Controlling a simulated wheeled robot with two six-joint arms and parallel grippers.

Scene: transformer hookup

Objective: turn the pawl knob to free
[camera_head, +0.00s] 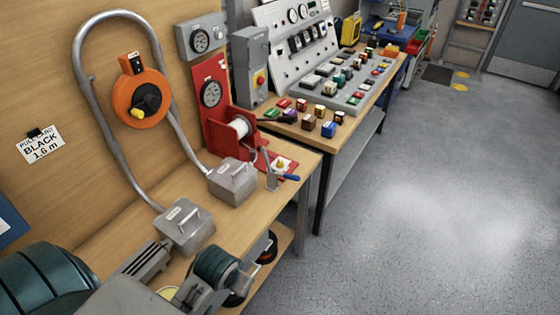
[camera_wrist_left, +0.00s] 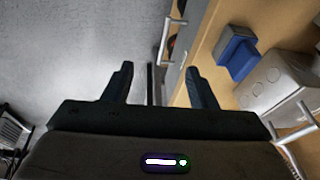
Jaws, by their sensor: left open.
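A small yellow knob (camera_head: 282,164) sits on a white disc on the red base plate of a red winch stand (camera_head: 243,130) with a white spool. It looks like the pawl knob; its pointing direction is too small to read. A crank with a blue handle (camera_head: 291,178) stands just in front of it. My left gripper (camera_wrist_left: 160,85) is open and empty in the left wrist view, its two dark fingers spread apart over the floor and the bench edge. The yellow knob is not visible in that view. I cannot make out the left gripper in the head view. My right gripper is not in view.
An orange reel (camera_head: 141,97) hangs on the wall. A blue block (camera_wrist_left: 236,52) shows in the wrist view. Open floor (camera_head: 430,220) lies right of the bench.

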